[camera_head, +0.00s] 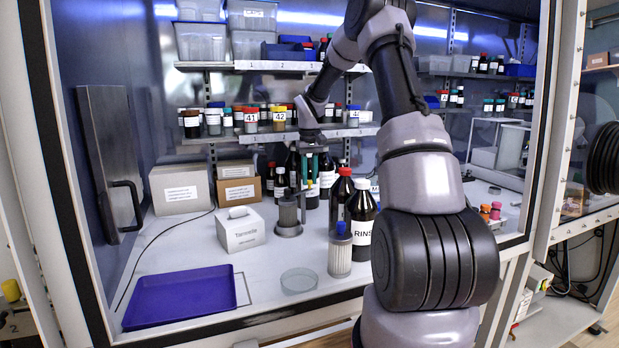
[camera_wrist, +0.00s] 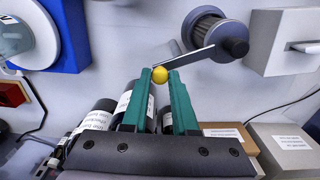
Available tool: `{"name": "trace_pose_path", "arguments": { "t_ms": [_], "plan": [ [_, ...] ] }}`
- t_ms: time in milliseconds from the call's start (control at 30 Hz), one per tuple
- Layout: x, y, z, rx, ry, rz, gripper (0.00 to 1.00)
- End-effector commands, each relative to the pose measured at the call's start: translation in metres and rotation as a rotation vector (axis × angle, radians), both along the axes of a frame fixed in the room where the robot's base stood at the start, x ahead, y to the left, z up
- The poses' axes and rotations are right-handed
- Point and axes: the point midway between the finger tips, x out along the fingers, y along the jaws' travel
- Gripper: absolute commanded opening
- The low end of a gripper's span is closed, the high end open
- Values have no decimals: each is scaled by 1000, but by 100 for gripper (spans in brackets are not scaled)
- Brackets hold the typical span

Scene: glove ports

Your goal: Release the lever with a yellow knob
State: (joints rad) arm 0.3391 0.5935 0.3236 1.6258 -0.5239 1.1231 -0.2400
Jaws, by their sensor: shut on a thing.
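The yellow knob (camera_wrist: 160,75) is a small ball at the end of a flat grey lever (camera_wrist: 187,64) in the wrist view. The lever runs up and right to a dark round hub beside a grey cylinder (camera_wrist: 204,30). The green fingers of my gripper (camera_wrist: 161,78) are shut on the knob at their tips. In the head view my gripper (camera_head: 311,166) reaches down into the cabinet, just above the grey lever device (camera_head: 288,213).
A white tissue box (camera_head: 240,228) stands left of the device. Dark bottles (camera_head: 361,220) and a ribbed cylinder (camera_head: 340,253) stand to its right and front. Boxes (camera_head: 180,189) stand behind left. A purple tray (camera_head: 180,295) and a glass dish (camera_head: 299,281) lie in front. Shelves (camera_head: 270,135) hang behind.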

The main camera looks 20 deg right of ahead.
Motion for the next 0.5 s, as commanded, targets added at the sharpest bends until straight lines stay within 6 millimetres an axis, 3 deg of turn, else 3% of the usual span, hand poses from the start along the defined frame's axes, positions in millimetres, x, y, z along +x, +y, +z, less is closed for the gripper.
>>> {"name": "trace_pose_path", "arguments": {
  "t_ms": [267, 500],
  "plan": [
    [-2, -1, 1, -2, -1, -70, 0],
    [-7, -2, 1, -2, -2, -240, 0]
  ]
}}
